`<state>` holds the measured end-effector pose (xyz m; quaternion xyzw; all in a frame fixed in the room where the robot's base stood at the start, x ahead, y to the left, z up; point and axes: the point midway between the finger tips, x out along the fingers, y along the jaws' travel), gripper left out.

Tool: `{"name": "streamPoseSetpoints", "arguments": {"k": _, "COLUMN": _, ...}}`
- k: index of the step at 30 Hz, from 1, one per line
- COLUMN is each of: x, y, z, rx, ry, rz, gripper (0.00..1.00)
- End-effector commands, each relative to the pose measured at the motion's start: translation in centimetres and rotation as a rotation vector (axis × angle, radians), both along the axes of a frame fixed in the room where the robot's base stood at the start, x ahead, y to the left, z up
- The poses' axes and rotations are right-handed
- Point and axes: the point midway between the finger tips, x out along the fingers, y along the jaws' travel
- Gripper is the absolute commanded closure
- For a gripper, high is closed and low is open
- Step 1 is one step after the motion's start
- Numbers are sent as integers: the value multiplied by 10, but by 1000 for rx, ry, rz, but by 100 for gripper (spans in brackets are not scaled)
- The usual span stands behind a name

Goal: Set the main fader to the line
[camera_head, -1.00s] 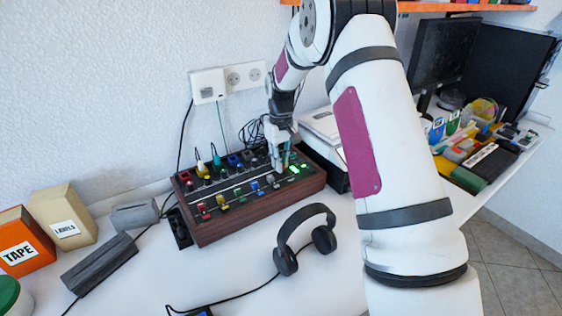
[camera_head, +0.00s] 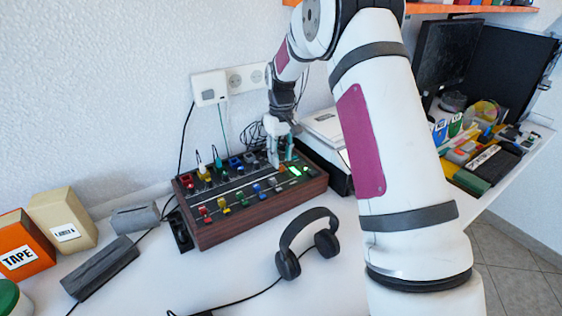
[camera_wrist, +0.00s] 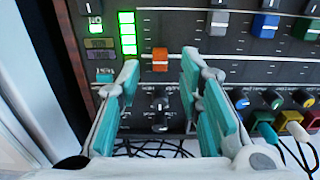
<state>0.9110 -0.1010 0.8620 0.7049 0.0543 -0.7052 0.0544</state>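The mixer (camera_head: 250,213) is a dark panel with wooden sides on the table. The main fader appears to be the orange cap (camera_wrist: 160,59), beside a lit green level meter (camera_wrist: 128,33) in the wrist view. My gripper (camera_wrist: 159,70) is open, with one teal-padded finger on each side of the orange cap's column. The cap shows between and just beyond the fingertips; contact cannot be told. In the head view my gripper (camera_head: 281,162) is over the right part of the mixer.
Other coloured faders, such as a blue one (camera_wrist: 265,25), stand to the right in the wrist view. Knobs (camera_wrist: 273,98) and plugged cables lie near the right finger. Headphones (camera_head: 307,243) lie in front of the mixer; a white box (camera_head: 324,128) is behind it.

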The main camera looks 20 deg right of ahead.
Motion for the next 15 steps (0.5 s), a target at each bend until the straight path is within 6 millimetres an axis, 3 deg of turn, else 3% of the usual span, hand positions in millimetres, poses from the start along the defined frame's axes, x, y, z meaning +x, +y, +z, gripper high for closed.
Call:
{"name": "streamPoseSetpoints", "arguments": {"k": 9, "x": 1, "y": 0, "z": 65, "rx": 0, "ry": -4, "rz": 0, "gripper": 67}}
{"name": "streamPoseSetpoints", "arguments": {"k": 15, "x": 1, "y": 0, "z": 88, "rx": 0, "ry": -2, "rz": 0, "gripper": 67}}
